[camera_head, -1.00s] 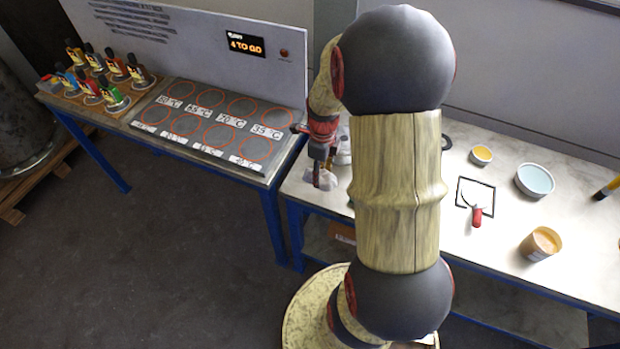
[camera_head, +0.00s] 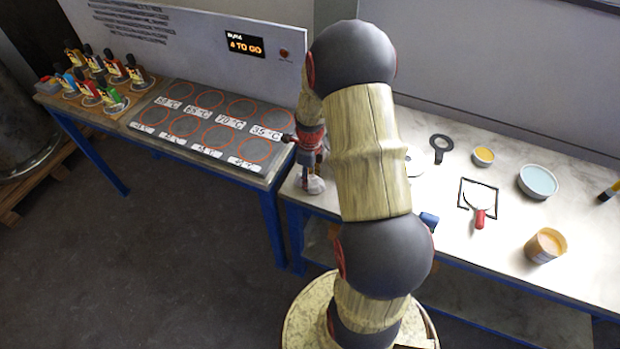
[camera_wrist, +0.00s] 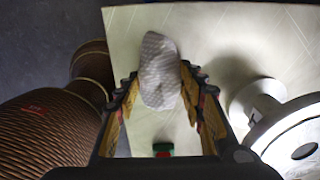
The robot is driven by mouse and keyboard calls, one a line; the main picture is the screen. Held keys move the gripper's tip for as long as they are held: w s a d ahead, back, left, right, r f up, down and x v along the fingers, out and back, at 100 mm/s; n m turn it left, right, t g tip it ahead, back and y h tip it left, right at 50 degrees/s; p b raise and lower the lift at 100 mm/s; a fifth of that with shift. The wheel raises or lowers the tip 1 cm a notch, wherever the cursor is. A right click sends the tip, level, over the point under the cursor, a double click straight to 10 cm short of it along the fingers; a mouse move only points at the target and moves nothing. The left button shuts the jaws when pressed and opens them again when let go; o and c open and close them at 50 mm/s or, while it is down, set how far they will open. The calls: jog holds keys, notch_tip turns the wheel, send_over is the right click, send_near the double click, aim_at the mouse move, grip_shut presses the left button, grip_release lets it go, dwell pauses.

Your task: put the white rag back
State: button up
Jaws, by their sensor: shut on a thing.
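The white rag (camera_head: 312,185) is a small crumpled cloth at the left end of the right-hand table in the head view. My gripper (camera_head: 310,158) is over it, with the rag at its fingertips. In the wrist view the rag (camera_wrist: 160,62) is pinched between the two fingers of my gripper (camera_wrist: 161,84). The pale tabletop (camera_wrist: 130,30) is behind the rag. Whether the rag touches the tabletop is hard to tell.
A white flanged part (camera_wrist: 290,130) stands close on the right in the wrist view.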

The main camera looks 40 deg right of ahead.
jog(key=o, duration=1.1)
